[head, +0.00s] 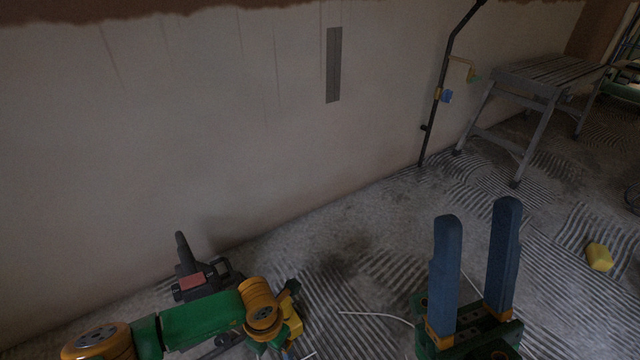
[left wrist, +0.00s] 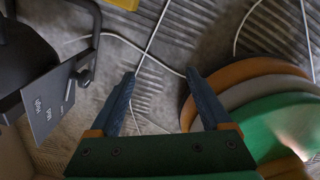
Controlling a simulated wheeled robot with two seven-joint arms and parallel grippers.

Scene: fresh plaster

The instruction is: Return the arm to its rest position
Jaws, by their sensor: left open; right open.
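My right gripper (head: 478,210) is at the lower right of the head view. Its two blue fingers point up and stand apart, with nothing between them. My left arm comes in low from the left in the head view, green and orange, bent near the floor by the wall. Its fingers are not clear there. In the left wrist view my left gripper (left wrist: 161,76) shows two blue fingers apart and empty, above the ridged floor.
A dark tool (head: 190,282) with a red panel stands by the wall, close behind my left arm. Pale cables (head: 376,316) lie on the ridged floor. A trestle bench (head: 548,76), a dark pole (head: 437,90) and a yellow sponge-like block (head: 599,257) are to the right. A grey strip (head: 333,65) is on the wall.

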